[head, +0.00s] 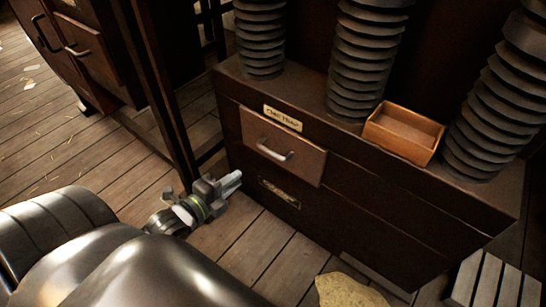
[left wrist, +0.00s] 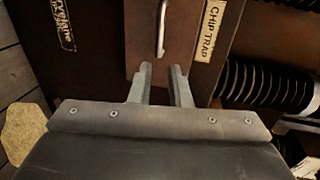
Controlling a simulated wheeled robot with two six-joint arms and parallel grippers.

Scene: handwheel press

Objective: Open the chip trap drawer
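The chip trap drawer (head: 300,163) has a brown front in the dark cabinet and looks closed. Its label (head: 283,117) reads "Chip Trap" and sits just above the front. A pale metal bar handle (head: 275,152) is on the drawer front. The handle also shows in the left wrist view (left wrist: 162,28), ahead of the fingertips. My left gripper (head: 238,180) is in front of the cabinet, lower and left of the handle, apart from it. Its two fingers (left wrist: 161,70) are spread with nothing between them. My right gripper is not in either view.
Dark bellows columns (head: 365,60) and an open wooden box (head: 404,134) stand on the cabinet (head: 350,215). A second label (head: 279,193) is below the drawer. A dark post (head: 160,90) stands left of the cabinet. A tan lump (head: 350,291) and slatted object (head: 495,283) lie in front.

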